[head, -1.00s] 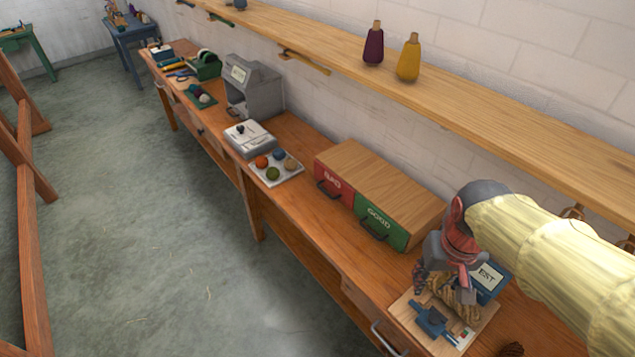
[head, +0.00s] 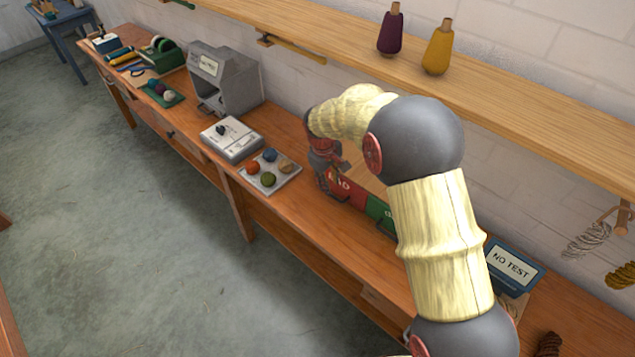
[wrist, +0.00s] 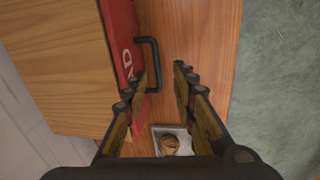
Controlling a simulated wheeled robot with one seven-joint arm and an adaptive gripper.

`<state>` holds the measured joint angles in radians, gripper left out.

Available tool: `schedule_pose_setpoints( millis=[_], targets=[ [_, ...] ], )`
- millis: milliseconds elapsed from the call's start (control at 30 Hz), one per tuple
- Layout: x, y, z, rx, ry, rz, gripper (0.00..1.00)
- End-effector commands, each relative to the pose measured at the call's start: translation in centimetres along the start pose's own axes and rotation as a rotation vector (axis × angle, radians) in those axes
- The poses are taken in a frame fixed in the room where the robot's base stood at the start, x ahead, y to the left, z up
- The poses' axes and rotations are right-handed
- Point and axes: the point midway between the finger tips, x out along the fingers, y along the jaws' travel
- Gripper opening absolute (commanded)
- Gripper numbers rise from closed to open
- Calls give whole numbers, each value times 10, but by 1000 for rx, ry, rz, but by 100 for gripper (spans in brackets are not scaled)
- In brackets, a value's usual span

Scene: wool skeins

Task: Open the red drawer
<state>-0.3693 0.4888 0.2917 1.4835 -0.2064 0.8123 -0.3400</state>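The red drawer (head: 347,187) is in the wooden drawer box on the bench, left of the green drawer (head: 378,211). In the wrist view the red drawer's front (wrist: 122,40) carries white letters and looks closed against the box. Its dark bar handle (wrist: 153,63) sticks out from the front. My gripper (wrist: 163,80) is open, with its two fingers spread and the handle's near end close to the left finger. I cannot tell whether they touch. In the head view my gripper (head: 325,185) is in front of the red drawer and hides its handle.
A tray of coloured wool balls (head: 269,172) and a white device (head: 231,138) stand left of my gripper. A shelf (head: 350,45) with two yarn cones runs above the bench. A blue NO TEST sign (head: 512,264) stands at the right.

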Motion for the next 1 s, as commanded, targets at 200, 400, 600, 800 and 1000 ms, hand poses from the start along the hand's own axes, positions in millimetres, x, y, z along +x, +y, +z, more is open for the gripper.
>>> schedule_pose_setpoints(
  millis=[200, 400, 600, 800, 1000],
  targets=[
    [-2, 6, -6, -75, 15, 16, 27],
    [16, 6, -5, -76, 13, 15, 27],
    [47, 6, -6, -75, 13, 14, 27],
    [70, 7, -6, -74, 14, 15, 27],
    [73, 7, -6, -74, 15, 15, 27]
  ],
)
